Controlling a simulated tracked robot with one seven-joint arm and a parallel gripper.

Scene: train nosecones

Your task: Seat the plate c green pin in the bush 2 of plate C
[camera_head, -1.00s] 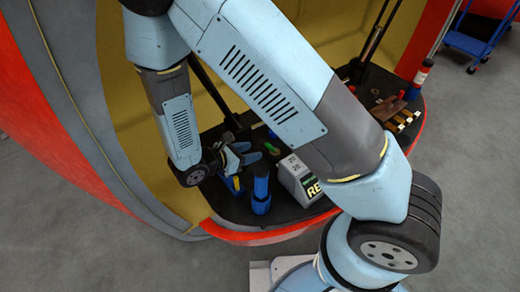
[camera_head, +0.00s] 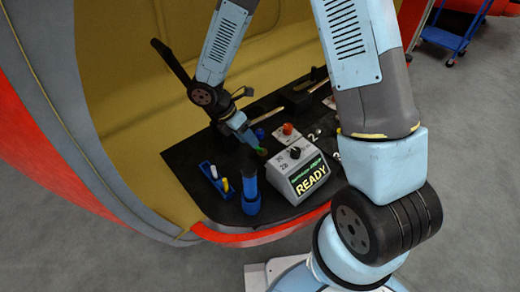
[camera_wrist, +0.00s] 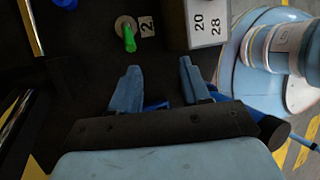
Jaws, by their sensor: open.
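The green pin (camera_wrist: 129,38) stands in a tan ring-shaped bush (camera_wrist: 122,22) beside a label marked "2" in the wrist view. I cannot tell how deep it sits or whether it tilts. In the head view the bush (camera_head: 262,153) is small, left of the grey box, and the pin is partly hidden by my fingers. My gripper (camera_wrist: 156,72) is open, with nothing between its blue fingers, and the pin is just beyond the left fingertip, apart from it. In the head view my gripper (camera_head: 246,133) is just behind and left of the bush.
A grey box reading "READY" (camera_head: 300,178) stands right of the bush. A blue cylinder (camera_head: 250,190) and a blue rack with yellow and white pieces (camera_head: 213,180) stand at front left. A red-orange knob (camera_head: 287,128) lies behind. The dark deck ends at a red edge (camera_head: 265,235).

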